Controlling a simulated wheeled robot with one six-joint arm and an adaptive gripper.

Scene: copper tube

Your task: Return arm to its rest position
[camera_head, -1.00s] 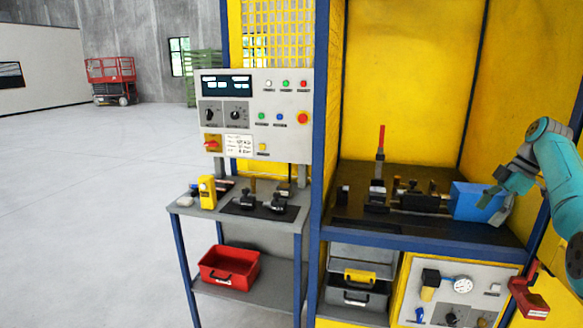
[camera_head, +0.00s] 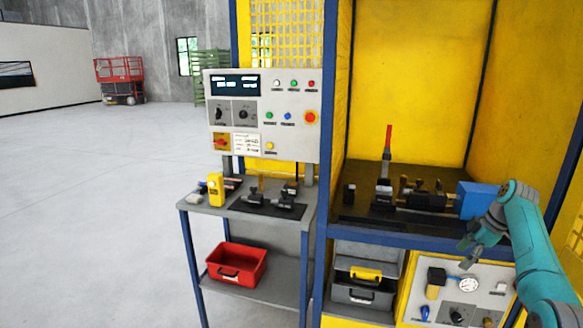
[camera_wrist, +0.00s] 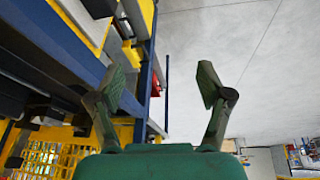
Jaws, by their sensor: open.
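My gripper (camera_head: 468,246) is at the right of the head view, at the end of my teal arm, in front of the workbench's front edge. In the wrist view its two fingers (camera_wrist: 161,88) are spread wide apart with nothing between them. No copper tube can be made out in either view.
The yellow-walled bench (camera_head: 362,239) holds a fixture with a blue block (camera_head: 476,199) close behind my arm. A control panel (camera_head: 262,113) stands over a side table (camera_head: 200,209). A red bin (camera_head: 236,263) sits on its lower shelf. Open floor (camera_head: 90,210) lies at left.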

